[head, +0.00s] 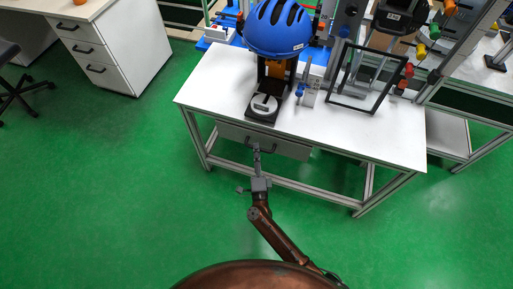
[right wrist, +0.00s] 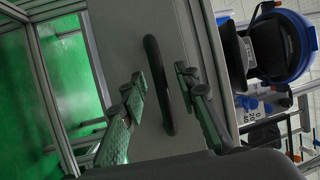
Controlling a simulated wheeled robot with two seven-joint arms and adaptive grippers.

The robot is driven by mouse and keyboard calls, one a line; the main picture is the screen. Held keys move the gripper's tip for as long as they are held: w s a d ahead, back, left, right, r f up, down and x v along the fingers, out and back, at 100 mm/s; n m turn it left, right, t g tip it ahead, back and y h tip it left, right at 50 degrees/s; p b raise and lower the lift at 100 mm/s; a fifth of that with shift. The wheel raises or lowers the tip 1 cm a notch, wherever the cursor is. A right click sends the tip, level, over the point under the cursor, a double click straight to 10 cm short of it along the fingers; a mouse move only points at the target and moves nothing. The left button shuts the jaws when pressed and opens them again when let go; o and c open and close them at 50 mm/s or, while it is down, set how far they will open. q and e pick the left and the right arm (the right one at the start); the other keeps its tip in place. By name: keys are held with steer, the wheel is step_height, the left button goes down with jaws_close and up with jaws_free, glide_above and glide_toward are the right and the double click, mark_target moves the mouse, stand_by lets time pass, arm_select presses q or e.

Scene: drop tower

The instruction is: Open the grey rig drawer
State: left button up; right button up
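The grey rig drawer (head: 290,149) sits under the front edge of the white workbench and looks shut. In the right wrist view its grey front (right wrist: 128,30) carries a black bow handle (right wrist: 157,70). My right gripper (head: 257,148) is at the drawer handle in the head view. In the right wrist view my right gripper (right wrist: 160,77) is open, with one finger on each side of the handle and gaps visible between fingers and bar. My left gripper is not in view.
The white workbench (head: 215,95) carries a blue helmet (head: 278,28) on a rig and a black frame (head: 365,100). A white drawer cabinet (head: 125,45) stands at the upper left. The green floor (head: 110,190) in front is clear.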

steer(key=shift+w+r, duration=0.1)
steer(key=shift+w, duration=0.6)
steer(key=shift+c, duration=0.6)
jaws_close()
